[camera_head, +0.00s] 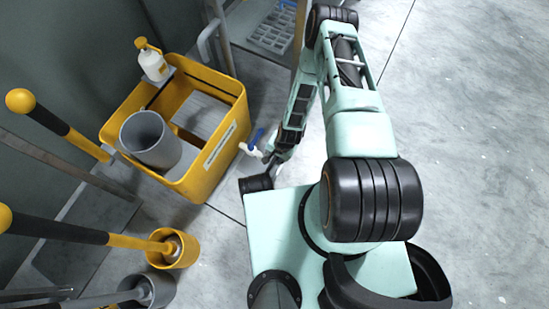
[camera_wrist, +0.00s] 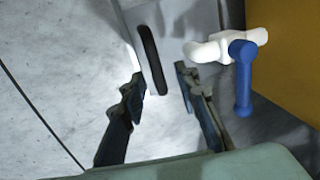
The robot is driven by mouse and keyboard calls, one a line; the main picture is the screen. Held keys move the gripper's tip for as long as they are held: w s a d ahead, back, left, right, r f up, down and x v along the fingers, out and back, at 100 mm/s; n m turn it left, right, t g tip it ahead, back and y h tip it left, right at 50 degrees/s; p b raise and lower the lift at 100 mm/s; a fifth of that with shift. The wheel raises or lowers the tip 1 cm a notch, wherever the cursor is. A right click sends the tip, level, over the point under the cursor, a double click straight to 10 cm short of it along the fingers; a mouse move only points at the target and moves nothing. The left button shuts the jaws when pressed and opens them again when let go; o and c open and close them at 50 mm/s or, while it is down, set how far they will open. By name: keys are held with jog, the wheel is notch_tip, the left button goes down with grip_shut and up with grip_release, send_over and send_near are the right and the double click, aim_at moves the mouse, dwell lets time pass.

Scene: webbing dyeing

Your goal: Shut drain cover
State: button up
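In the wrist view, my gripper (camera_wrist: 160,84) is open, with its two dark fingers apart and pointing up the picture. Between and beyond the fingertips is a pale grey plate, seemingly the drain cover (camera_wrist: 133,22), with a long black strip or slot (camera_wrist: 152,60) on it. The strip's lower end lies between the fingertips, nearer the left one. I cannot tell whether either finger touches it, nor the plate's exact tilt. In the head view my arm reaches down beside the yellow tub, and the cover cannot be made out there.
A white valve (camera_wrist: 221,48) with a blue lever (camera_wrist: 243,80) juts from the yellow tub (camera_head: 221,158), close right of my fingers. A grey bucket (camera_head: 150,139) and a pump bottle (camera_head: 152,65) are on the tub. Yellow-handled tools stand left. Open concrete floor (camera_head: 465,120) lies right.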

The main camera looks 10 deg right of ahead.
notch_tip(320, 180, up, 8)
dwell(0.4)
dwell(0.4)
